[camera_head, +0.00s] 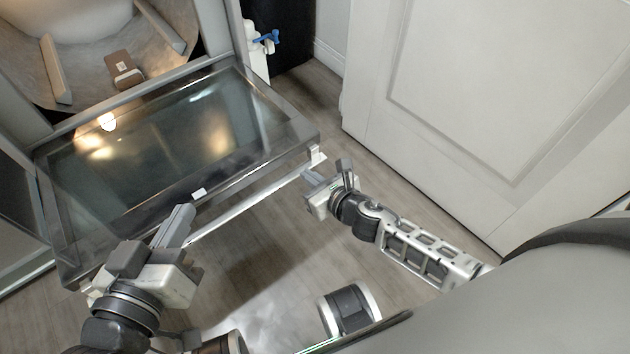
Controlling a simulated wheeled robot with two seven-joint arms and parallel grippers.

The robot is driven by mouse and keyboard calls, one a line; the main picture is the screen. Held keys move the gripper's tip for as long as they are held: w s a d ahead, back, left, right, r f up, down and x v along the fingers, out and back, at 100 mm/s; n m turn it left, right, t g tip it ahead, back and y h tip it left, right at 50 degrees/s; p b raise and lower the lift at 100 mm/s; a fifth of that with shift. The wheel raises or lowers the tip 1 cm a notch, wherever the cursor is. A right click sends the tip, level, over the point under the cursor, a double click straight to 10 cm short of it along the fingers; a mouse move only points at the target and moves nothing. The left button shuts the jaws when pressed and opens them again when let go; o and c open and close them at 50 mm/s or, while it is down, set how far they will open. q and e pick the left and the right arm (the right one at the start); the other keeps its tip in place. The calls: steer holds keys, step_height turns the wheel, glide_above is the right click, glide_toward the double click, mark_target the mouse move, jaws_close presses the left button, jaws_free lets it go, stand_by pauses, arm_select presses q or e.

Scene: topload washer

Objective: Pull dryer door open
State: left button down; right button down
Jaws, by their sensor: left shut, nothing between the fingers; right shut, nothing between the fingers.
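The dryer door (215,168) has a dark glass panel in a grey frame. It is swung down and lies open, roughly level, in front of the dryer opening. A long pale handle bar (250,205) runs along its outer edge. My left gripper (178,222) is shut and empty, at the door's near left edge, overlapping it in view; I cannot tell whether it touches. My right gripper (312,178) is shut and empty, close to the right end of the handle bar. Contact there is unclear.
The dryer drum (85,65) is exposed behind the door, with a brown item (123,70) inside. A white panelled door (490,90) stands at the right. A white bottle with a blue part (258,45) is behind. Wooden floor (285,265) is clear below.

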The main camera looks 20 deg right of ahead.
mark_target(297, 173)
arm_select(q)
steer(key=shift+w+d+r+n+t+h+b, duration=0.1)
steer(key=shift+d+r+n+t+h+b, duration=0.25)
steer(key=shift+b, duration=0.5)
arm_select(e)
steer(key=shift+x, duration=2.95)
